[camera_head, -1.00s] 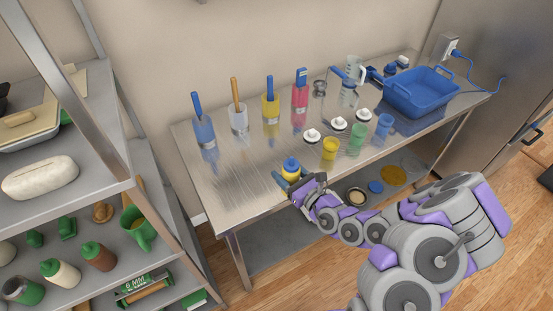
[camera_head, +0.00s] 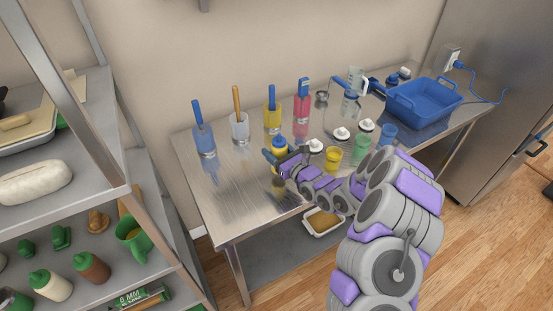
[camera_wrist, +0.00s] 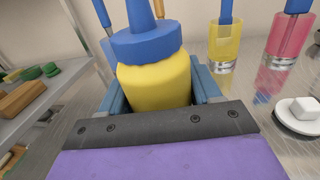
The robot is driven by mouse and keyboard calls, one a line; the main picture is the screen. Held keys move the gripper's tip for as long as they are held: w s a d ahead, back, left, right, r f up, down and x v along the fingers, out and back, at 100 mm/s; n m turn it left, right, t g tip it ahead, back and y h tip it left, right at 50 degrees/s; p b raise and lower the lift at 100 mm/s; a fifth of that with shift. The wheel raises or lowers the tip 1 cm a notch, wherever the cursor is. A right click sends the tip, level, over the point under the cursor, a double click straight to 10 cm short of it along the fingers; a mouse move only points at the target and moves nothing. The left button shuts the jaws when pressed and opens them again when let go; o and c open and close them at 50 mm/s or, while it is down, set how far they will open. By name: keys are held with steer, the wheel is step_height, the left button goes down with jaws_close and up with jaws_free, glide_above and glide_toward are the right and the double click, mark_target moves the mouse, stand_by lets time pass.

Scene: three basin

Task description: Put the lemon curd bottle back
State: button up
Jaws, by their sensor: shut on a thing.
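The lemon curd bottle (camera_wrist: 155,82) is yellow with a blue cap and fills the middle of the wrist view. My gripper (camera_wrist: 160,98) is shut on it, with one blue jaw at each side. In the head view the bottle (camera_head: 279,144) is upright, over the steel table (camera_head: 232,190) near its middle, and my gripper (camera_head: 276,157) is around it.
Behind stand containers with blue (camera_head: 204,140), clear (camera_head: 240,127), yellow (camera_head: 272,117) and red (camera_head: 301,108) contents. White-topped jars (camera_head: 342,133) and a yellow cup (camera_head: 333,158) are to the right. A blue basin (camera_head: 425,103) is far right. The table's left part is clear. A shelf (camera_head: 110,192) holds several squeeze bottles.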

step_height(320, 180, down, 4)
steer(key=shift+a+r+b, duration=0.1)
steer(key=shift+b, duration=0.3)
steer(key=shift+r, duration=0.1)
steer(key=o, duration=1.2)
steer(key=p+v, duration=0.2)
steer(key=v, duration=1)
